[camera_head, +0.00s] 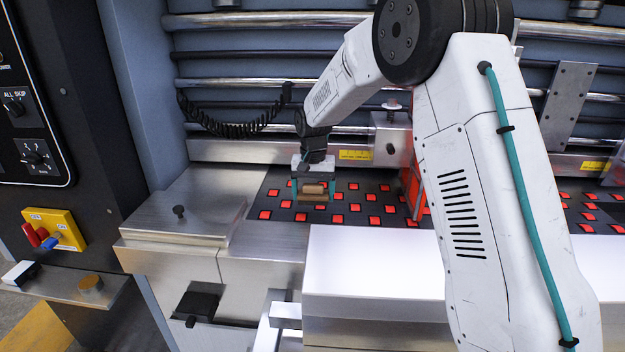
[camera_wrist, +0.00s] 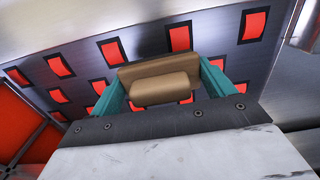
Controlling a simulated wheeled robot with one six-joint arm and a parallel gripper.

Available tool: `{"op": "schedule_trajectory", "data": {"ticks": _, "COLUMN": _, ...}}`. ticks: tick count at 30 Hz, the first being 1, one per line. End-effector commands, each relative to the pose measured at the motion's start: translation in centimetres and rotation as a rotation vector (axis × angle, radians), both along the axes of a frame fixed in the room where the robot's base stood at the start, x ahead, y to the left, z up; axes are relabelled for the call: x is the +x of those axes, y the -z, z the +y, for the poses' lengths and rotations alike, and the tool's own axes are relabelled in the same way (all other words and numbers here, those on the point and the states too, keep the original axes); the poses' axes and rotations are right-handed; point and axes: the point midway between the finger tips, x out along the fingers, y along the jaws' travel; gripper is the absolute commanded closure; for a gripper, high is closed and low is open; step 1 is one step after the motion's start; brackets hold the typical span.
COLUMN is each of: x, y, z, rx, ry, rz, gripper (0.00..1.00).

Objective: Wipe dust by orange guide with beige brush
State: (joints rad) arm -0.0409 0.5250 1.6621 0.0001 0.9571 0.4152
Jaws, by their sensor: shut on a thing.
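My gripper (camera_head: 313,189) has teal fingers and is shut on the beige brush (camera_head: 312,188). In the head view it holds the brush over the dark bed (camera_head: 352,213) dotted with red squares. In the wrist view the brush (camera_wrist: 160,84) sits between the two teal fingers, with the red-dotted bed behind it. I cannot tell whether the brush touches the bed. The orange guide (camera_head: 411,187) stands to the right of the gripper, partly hidden by my arm. It also shows at the left edge of the wrist view (camera_wrist: 14,125). No dust can be made out.
A metal block (camera_head: 190,205) with a black knob lies left of the bed. A control panel (camera_head: 30,120) stands at far left.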

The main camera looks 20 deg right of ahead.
Motion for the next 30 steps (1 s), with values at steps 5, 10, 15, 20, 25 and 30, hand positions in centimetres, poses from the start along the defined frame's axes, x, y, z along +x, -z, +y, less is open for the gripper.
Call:
{"op": "schedule_trajectory", "data": {"ticks": 5, "x": 0.1, "y": -1.8, "z": -0.2, "rx": 0.0, "ry": 0.003, "rz": -0.003, "gripper": 0.4}}
{"op": "schedule_trajectory", "data": {"ticks": 10, "x": 0.1, "y": -3.4, "z": -0.5, "rx": 0.0, "ry": 0.005, "rz": -0.004, "gripper": 0.4}}
{"op": "schedule_trajectory", "data": {"ticks": 15, "x": 0.1, "y": -4.5, "z": -0.6, "rx": 0.0, "ry": 0.006, "rz": -0.003, "gripper": 0.4}}
{"op": "schedule_trajectory", "data": {"ticks": 20, "x": 0.0, "y": -4.7, "z": -0.6, "rx": 0.0, "ry": 0.006, "rz": -0.002, "gripper": 0.4}}
{"op": "schedule_trajectory", "data": {"ticks": 25, "x": 0.0, "y": -4.7, "z": -0.6, "rx": 0.0, "ry": 0.006, "rz": -0.002, "gripper": 0.4}}
{"op": "schedule_trajectory", "data": {"ticks": 30, "x": 0.0, "y": -4.7, "z": -0.6, "rx": 0.0, "ry": 0.006, "rz": -0.002, "gripper": 0.4}}
